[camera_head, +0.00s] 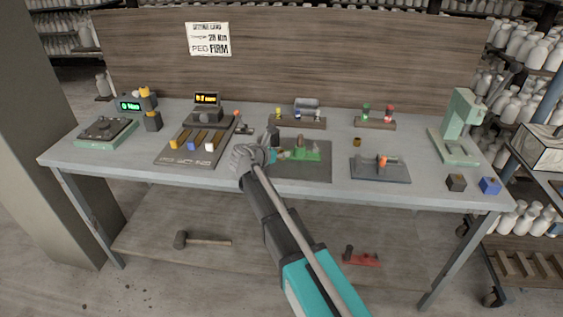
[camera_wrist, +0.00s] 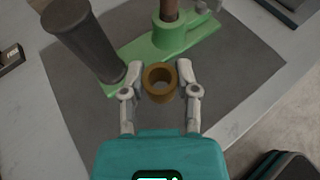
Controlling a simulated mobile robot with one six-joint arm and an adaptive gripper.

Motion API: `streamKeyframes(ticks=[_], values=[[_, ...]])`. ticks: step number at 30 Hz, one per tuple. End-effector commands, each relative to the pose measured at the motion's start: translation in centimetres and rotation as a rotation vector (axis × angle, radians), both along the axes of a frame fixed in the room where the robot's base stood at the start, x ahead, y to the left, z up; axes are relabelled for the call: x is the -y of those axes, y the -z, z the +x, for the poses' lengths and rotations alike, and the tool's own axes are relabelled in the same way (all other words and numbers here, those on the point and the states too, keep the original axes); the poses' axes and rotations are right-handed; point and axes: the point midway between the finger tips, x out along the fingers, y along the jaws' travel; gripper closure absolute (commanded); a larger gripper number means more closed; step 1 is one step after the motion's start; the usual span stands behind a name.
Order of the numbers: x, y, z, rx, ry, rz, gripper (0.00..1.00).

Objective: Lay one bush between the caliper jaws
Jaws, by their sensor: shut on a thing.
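My gripper (camera_wrist: 160,72) is shut on a brown ring-shaped bush (camera_wrist: 160,97), with one finger on each side of it in the wrist view. The bush's open bore faces the camera. It is held over or just in front of a green fixture (camera_wrist: 172,38) with a brown post in it. In the head view my gripper (camera_head: 271,152) is at the left of that green fixture (camera_head: 304,154), and the held bush cannot be made out. Another small brown bush (camera_head: 357,142) stands on the bench to the right. I cannot clearly make out the caliper jaws.
The green fixture lies on a dark mat (camera_head: 318,175). A display unit (camera_head: 207,112) stands behind a slotted board (camera_head: 176,158) with coloured blocks. A dark cylinder (camera_wrist: 82,38) rises left of my gripper. A blue-grey base (camera_head: 368,174) and green press (camera_head: 461,125) stand right.

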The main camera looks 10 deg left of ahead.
Motion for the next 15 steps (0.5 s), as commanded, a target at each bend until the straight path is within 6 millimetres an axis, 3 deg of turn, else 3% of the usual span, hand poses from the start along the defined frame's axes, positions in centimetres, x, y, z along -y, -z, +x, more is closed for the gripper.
streamKeyframes(ticks=[6,15], values=[[-0.1,2.3,0.2,0.000,0.000,0.000,1.00],[-0.1,3.4,0.2,0.000,0.000,0.000,1.00]])
